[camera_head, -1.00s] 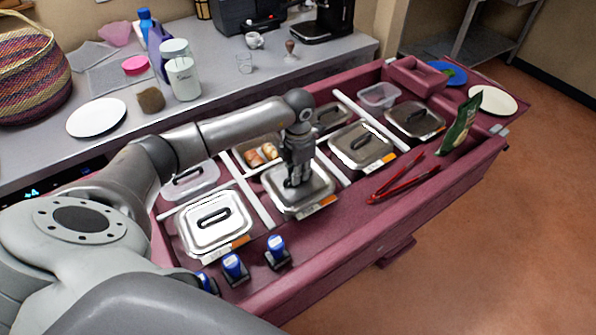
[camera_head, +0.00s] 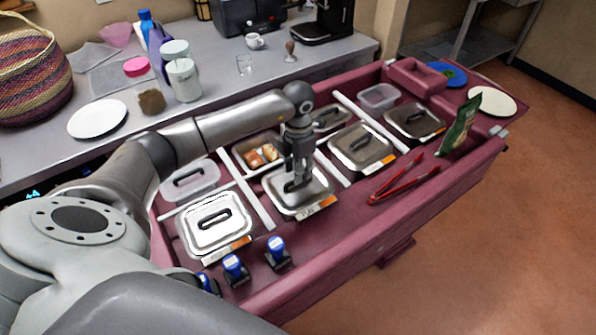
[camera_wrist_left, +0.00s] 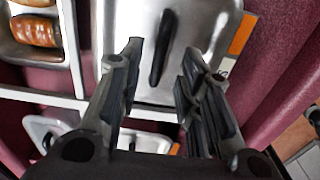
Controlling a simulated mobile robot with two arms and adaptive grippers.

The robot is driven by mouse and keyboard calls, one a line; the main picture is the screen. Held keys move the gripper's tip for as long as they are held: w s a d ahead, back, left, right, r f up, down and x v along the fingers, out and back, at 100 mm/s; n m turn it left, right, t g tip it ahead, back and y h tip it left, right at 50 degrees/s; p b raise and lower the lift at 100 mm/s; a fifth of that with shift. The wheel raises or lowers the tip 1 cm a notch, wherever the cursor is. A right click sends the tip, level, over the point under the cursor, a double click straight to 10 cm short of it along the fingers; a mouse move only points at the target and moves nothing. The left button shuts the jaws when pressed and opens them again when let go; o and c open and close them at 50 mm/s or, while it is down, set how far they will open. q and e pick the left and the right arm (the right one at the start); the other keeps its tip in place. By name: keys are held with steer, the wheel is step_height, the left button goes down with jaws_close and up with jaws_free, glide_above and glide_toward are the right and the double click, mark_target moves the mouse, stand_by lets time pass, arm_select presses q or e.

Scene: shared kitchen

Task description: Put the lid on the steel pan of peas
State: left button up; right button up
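A steel pan with a steel lid (camera_head: 313,196) and dark handle stands at the front middle of the maroon counter. The lid appears to lie flat on its rim, and no peas show. A label with an orange end is on its front, too small to read. My left gripper (camera_head: 298,180) is just above the lid handle, fingers apart and empty. In the left wrist view the lid (camera_wrist_left: 200,30) and its handle (camera_wrist_left: 162,48) show beyond the two open fingers (camera_wrist_left: 158,75). My right gripper is not in view.
Another lidded steel pan (camera_head: 205,238) is at left, and more (camera_head: 362,160) are at right. An open pan holds bread rolls (camera_head: 262,155).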

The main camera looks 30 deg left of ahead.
arm_select(q)
step_height(320, 180, up, 10)
steer(key=b, duration=0.2)
steer(key=shift+r+b, duration=0.25)
steer(key=shift+b, duration=0.05)
